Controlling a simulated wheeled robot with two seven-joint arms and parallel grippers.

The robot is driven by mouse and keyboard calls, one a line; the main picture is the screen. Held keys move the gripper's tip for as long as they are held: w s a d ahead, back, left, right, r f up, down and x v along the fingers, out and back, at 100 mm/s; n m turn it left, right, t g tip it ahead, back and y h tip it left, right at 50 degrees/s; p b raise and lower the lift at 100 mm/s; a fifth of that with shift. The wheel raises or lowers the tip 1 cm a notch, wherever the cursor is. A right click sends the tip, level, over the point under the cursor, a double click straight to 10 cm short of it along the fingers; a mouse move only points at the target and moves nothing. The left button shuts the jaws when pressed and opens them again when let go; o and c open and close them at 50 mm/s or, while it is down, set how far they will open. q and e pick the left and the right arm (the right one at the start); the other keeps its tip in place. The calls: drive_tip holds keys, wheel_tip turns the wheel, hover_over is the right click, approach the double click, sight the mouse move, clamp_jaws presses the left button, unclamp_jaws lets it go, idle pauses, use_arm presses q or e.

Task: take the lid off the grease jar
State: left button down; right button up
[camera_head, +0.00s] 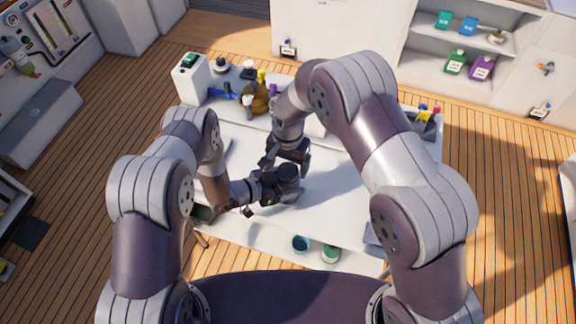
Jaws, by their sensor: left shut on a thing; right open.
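A dark, round-topped jar (288,172), which looks like the grease jar, stands near the middle of the white worktop. My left gripper (279,187) reaches it from the left and is shut on it, low on its side. The dark top looks like the lid, seated on the jar; the seam is too small to make out. My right gripper (287,158) is open and points down just behind the jar's top. I cannot tell whether its fingers touch the lid. My arms hide parts of the worktop.
The white worktop (325,200) is bare right of the jar. A brown rounded object (258,98), a white box (190,78) and small bottles crowd its back edge. A tray (420,122) holds yellow-topped items.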

wheel_tip(320, 180, up, 5)
drive_tip(key=shift+r+m, duration=0.2)
drive_tip(key=shift+m, duration=1)
drive_tip(key=shift+c, duration=0.3)
drive_tip(key=shift+r+m, duration=0.25)
drive_tip(key=shift+m, duration=0.15)
wheel_tip(320, 180, down, 8)
drive_tip(key=shift+r, duration=0.1)
drive_tip(key=c, duration=1.1)
drive_tip(key=n, duration=0.3)
drive_tip(key=o, duration=1.2)
drive_tip(key=shift+c, duration=0.2)
